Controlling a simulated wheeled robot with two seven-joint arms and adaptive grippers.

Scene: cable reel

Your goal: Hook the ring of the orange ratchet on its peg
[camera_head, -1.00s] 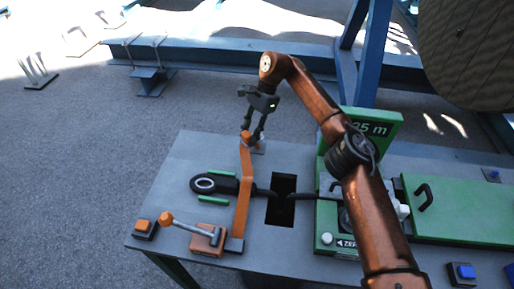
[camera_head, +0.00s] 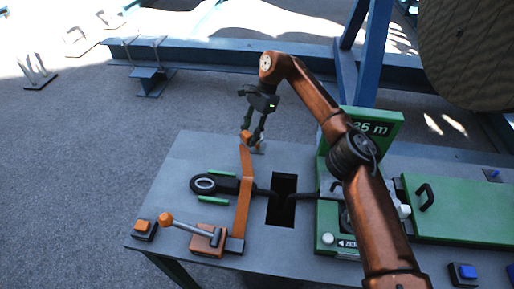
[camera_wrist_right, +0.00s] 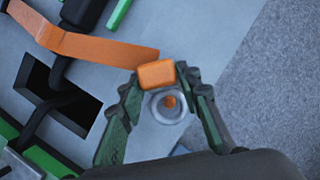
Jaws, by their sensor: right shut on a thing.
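My right gripper (camera_head: 253,132) reaches down at the far end of the table. In the right wrist view my right gripper (camera_wrist_right: 158,90) is shut on the orange ratchet (camera_wrist_right: 156,73), a small block at the end of the orange strap (camera_head: 244,195). A grey ring (camera_wrist_right: 156,113) shows just beyond the block between the fingers. An orange-tipped peg (camera_wrist_right: 170,102) shows inside the ring's outline. I cannot tell whether the ring sits down around the peg or hangs above it. My left gripper is not in view.
On the grey table (camera_head: 190,160) are a black cable end (camera_head: 203,184), a dark slot (camera_head: 281,200), an orange-handled lever (camera_head: 190,225) and an orange button (camera_head: 143,226). A green sign (camera_head: 375,128) and green cover (camera_head: 455,207) stand right.

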